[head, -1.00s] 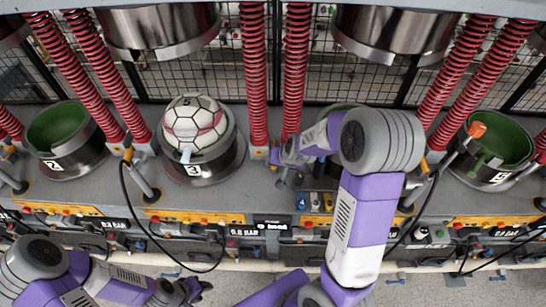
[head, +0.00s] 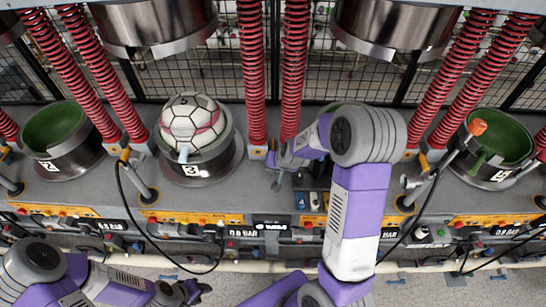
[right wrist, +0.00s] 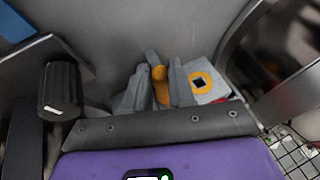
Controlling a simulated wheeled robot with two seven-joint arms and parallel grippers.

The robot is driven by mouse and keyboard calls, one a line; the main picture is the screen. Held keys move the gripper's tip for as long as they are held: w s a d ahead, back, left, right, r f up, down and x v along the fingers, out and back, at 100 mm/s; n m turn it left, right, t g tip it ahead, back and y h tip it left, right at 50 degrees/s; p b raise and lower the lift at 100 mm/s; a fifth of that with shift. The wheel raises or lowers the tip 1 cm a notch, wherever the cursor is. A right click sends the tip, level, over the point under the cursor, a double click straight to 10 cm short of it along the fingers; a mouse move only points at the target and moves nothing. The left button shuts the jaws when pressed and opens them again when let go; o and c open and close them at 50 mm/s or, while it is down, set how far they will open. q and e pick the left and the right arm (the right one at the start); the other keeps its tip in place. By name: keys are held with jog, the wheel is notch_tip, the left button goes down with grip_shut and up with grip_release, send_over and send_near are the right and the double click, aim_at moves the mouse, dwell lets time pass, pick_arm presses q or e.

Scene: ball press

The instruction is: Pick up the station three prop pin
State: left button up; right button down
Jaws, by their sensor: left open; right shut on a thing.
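Station three, marked 3 (head: 192,170), is a dark metal cup holding a white, black-lined ball (head: 192,122). My right gripper (head: 274,160) is right of it, by the foot of the red springs. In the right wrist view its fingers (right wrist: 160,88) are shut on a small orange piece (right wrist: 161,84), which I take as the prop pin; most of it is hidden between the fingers. My left gripper (head: 188,292) is open and empty at the bottom left, in front of the bench.
Station two (head: 72,158) and station five (head: 492,166) hold green-lined cups. Red springs (head: 250,80) and hanging steel cylinders (head: 155,25) stand close around. My right arm hides much of the station behind it. A black cable (head: 130,210) hangs before station three.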

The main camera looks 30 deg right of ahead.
jog(key=shift+r, duration=0.1)
notch_tip(320, 180, up, 9)
jog(key=p, duration=0.4)
jog(key=s+a+r+p, duration=0.1)
jog(key=s+a+p, duration=0.3)
jog(key=s, duration=0.3)
jog(key=shift+a, duration=0.15)
dwell(0.9)
